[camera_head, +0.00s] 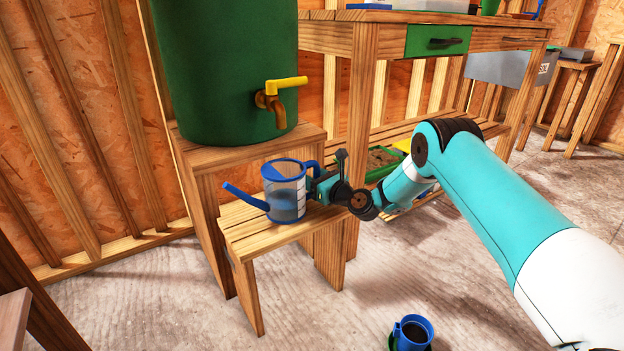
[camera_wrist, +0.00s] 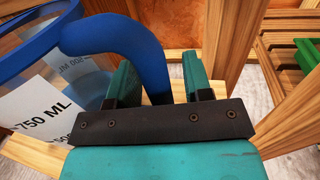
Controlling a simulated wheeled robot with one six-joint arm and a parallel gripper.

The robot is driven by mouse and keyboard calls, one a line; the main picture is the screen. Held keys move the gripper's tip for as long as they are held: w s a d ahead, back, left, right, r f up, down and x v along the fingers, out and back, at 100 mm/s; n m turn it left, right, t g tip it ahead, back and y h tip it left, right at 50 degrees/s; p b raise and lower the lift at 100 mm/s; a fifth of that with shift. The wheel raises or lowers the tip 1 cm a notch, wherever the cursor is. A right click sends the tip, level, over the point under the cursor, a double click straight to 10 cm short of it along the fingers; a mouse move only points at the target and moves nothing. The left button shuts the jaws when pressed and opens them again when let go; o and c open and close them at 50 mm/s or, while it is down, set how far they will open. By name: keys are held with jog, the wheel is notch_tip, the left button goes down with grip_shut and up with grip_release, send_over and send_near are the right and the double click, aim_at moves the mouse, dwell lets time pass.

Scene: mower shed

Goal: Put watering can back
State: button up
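The watering can (camera_head: 286,196) is a see-through jug with a blue rim, a long blue spout pointing left and a blue handle on its right. It stands upright on the low wooden bench (camera_head: 262,240), with bluish liquid in its lower part. A white label reading 750 ML shows on the can in the wrist view (camera_wrist: 45,105). My gripper (camera_head: 316,186) is at the handle side. In the wrist view my gripper (camera_wrist: 158,62) has one finger on each side of the blue handle, with gaps visible, so it looks open around it.
A green barrel (camera_head: 225,70) with a brass tap and yellow lever (camera_head: 285,88) stands on a higher wooden stand behind the bench. A workbench (camera_head: 363,90) rises to the right. A blue mug (camera_head: 413,332) with dark contents is on the floor. The front floor is otherwise mostly clear.

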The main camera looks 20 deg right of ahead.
jog(key=shift+r, duration=0.15)
jog(key=p+v, duration=0.1)
jog(key=v, duration=0.3)
jog(key=p+v, duration=0.1)
jog(key=v, duration=0.4)
jog(key=shift+s+d+f+p, duration=0.1)
jog(key=shift+s+f+p, duration=0.1)
jog(key=shift+p, duration=0.15)
jog(key=b, duration=0.3)
jog(key=shift+s+d+f, duration=0.2)
jog(key=shift+s+d, duration=0.1)
jog(key=shift+s, duration=0.05)
jog(key=s+a+r+n+g+y+b, duration=0.25)
jog(key=s+a+r+n+g, duration=0.75)
jog(key=s+a+r+n, duration=0.65)
jog(key=s+n+g+h, duration=0.3)
jog(key=s+n+g, duration=0.1)
jog(key=s+n, duration=0.8)
jog(key=s+d+n+g+h, duration=0.1)
jog(key=s+d+n+h, duration=0.3)
jog(key=s+n, duration=0.5)
jog(key=s+d, duration=0.1)
jog(key=s, duration=0.2)
jog(key=shift+s+d+f+g, duration=0.15)
jog(key=shift+s+g, duration=0.15)
jog(key=shift+g, duration=0.1)
